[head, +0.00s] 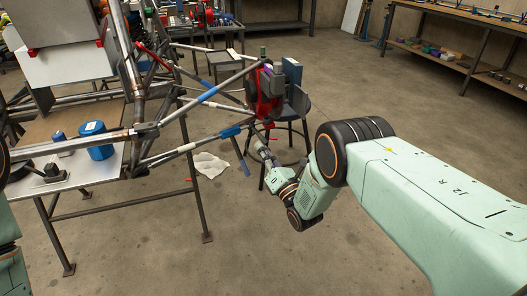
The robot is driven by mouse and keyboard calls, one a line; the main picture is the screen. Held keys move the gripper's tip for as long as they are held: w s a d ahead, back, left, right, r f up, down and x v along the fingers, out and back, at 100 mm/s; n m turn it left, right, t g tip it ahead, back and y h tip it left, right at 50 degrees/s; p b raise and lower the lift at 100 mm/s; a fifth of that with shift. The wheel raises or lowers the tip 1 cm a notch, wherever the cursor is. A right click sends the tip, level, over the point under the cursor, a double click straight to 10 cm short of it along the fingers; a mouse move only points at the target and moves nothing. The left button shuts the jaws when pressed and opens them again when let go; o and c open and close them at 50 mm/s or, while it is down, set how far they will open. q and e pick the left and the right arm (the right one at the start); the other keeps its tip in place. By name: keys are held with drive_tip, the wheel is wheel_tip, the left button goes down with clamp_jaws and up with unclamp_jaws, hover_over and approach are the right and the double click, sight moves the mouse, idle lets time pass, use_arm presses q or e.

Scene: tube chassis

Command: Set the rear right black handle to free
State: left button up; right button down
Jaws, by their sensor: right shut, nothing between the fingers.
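The welded tube chassis (150,128) rests on a metal table at the left, its bare and coloured tubes reaching right toward a stool. My right arm comes in from the right. My right gripper (260,146) is small in the view, just below the chassis's right end and in front of the stool. It is shut with nothing in it. I cannot make out a black handle clearly; it is too small or hidden among the tubes and the red parts near the stool. My left gripper is out of view; only part of my left arm shows at the lower left.
A dark stool (295,112) holds a blue box and other items beside a red part (264,96). A blue container (95,140) stands on the table (60,172). A white cloth (209,165) lies on the floor. The floor beyond the stool is clear up to the shelving bench (466,66).

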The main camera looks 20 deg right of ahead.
sight(266, 141)
drive_tip(key=r+g+p, duration=0.1)
drive_tip(key=p, duration=0.1)
drive_tip(key=r+p, duration=0.1)
drive_tip(key=p, duration=0.1)
drive_tip(key=r+g+p, duration=0.1)
drive_tip(key=p, duration=0.1)
drive_tip(key=shift+s+d+n+g, duration=0.25)
drive_tip(key=shift+d+n+g, duration=0.05)
drive_tip(key=shift+s+r+p, duration=0.1)
drive_tip(key=shift+r+p, duration=0.05)
drive_tip(key=shift+p, duration=0.35)
use_arm(q)
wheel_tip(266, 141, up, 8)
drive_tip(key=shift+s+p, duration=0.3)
drive_tip(key=shift+p, duration=0.1)
use_arm(e)
drive_tip(key=shift+r, duration=0.1)
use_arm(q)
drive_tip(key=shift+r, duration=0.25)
use_arm(e)
drive_tip(key=shift+r, duration=0.2)
